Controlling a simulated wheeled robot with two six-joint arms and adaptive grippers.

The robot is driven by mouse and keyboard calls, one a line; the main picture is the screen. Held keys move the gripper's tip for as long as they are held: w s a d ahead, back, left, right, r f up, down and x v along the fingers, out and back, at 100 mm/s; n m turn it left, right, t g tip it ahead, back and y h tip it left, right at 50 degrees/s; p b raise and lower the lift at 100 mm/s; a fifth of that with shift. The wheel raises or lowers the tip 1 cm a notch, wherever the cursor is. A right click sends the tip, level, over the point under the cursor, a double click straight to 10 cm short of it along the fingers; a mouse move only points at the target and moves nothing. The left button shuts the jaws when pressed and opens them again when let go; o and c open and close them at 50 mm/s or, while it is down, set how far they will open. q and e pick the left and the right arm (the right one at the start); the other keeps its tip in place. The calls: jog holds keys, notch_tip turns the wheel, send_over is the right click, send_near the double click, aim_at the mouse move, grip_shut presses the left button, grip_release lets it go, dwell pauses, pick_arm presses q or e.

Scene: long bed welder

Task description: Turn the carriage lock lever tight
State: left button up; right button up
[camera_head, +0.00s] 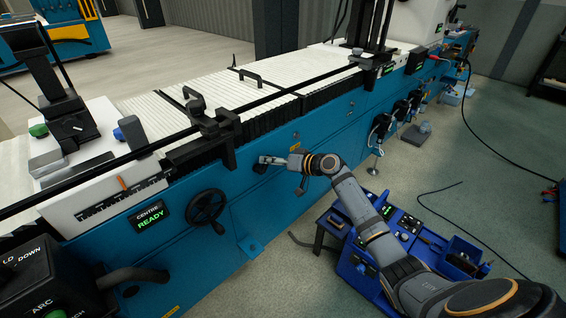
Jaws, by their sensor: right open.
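My right arm comes in from the lower right, and my right gripper (272,161) is open at the blue front face of the long bed welder (330,135). Its fingertips point left, close to a small dark round fitting (259,169) on that face. I cannot tell whether they touch it, or whether it is the carriage lock lever, because the gripper partly covers it. A black clamp-like block (205,122) sits on the rail above and to the left of the gripper. My left gripper is not in view.
A black handwheel (206,207) and a small display reading "CENTRE READY" (148,215) are on the front, left of the gripper. A blue tool cart (400,240) stands below my right arm. Black hoses and fittings (380,128) hang farther along. Open floor lies at right.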

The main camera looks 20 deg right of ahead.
jog(key=v, duration=1)
jog(key=shift+d, duration=0.1)
